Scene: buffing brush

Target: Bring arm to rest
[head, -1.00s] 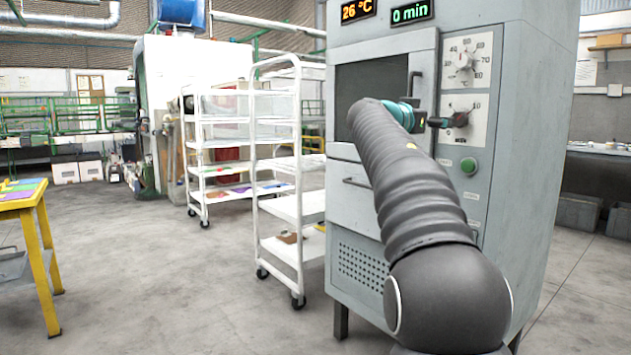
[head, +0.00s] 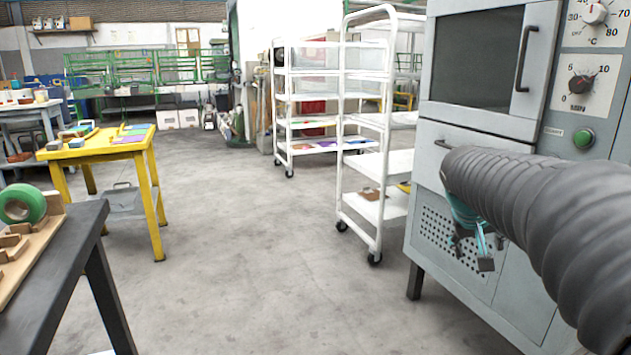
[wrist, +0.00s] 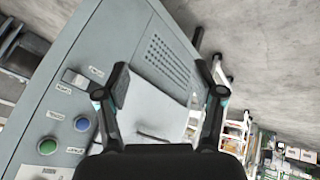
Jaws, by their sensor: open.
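My gripper (head: 474,249) hangs low in front of the grey oven cabinet (head: 478,155), at the end of my dark ribbed arm on the right of the head view. In the wrist view my gripper (wrist: 165,95) has its two fingers spread wide apart with nothing between them. Beyond the fingers, the wrist view shows the cabinet's grey front tilted, with a perforated panel (wrist: 168,62) and several buttons. My arm covers part of the cabinet's lower right in the head view.
A white wheeled rack (head: 372,216) stands left of the cabinet. A yellow table (head: 110,149) and a dark bench (head: 62,262) with a green tape roll (head: 22,204) are at the left. The concrete floor (head: 235,260) between is clear.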

